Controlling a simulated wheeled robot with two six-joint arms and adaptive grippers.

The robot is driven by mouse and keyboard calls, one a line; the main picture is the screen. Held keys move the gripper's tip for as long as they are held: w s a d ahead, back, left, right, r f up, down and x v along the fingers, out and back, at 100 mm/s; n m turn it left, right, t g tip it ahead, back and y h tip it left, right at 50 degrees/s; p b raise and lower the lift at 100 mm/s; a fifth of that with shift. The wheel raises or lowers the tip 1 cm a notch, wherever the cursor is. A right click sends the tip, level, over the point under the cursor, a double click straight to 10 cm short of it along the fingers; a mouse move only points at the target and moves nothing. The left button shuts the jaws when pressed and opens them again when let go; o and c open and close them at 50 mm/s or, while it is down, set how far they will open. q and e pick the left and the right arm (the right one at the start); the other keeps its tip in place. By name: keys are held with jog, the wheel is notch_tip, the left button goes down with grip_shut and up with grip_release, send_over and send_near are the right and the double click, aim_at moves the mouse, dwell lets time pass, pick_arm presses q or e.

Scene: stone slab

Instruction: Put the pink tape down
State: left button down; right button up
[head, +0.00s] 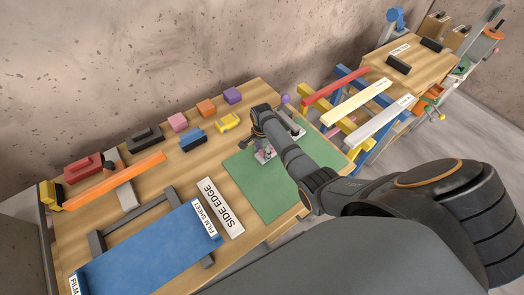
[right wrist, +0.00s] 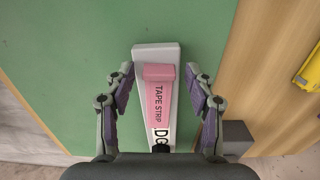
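The pink tape (right wrist: 160,82), labelled TAPE STRIP, lies over a pale bar (right wrist: 155,52) on the green mat (right wrist: 90,50) in the right wrist view. My left gripper is not in view.
A SIDE EDGE board (head: 220,206) and a blue film sheet (head: 150,250) lie left of the mat. A second table (head: 425,65) stands at the right. The mat's front is clear.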

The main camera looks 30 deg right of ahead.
jog(key=shift+a+r, duration=0.1)
jog(key=shift+r, duration=0.35)
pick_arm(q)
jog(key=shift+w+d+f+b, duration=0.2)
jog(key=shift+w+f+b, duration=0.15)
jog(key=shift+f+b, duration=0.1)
pick_arm(e)
notch_tip(320, 180, up, 12)
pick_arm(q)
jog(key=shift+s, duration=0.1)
pick_arm(e)
jog(key=shift+f, duration=0.15)
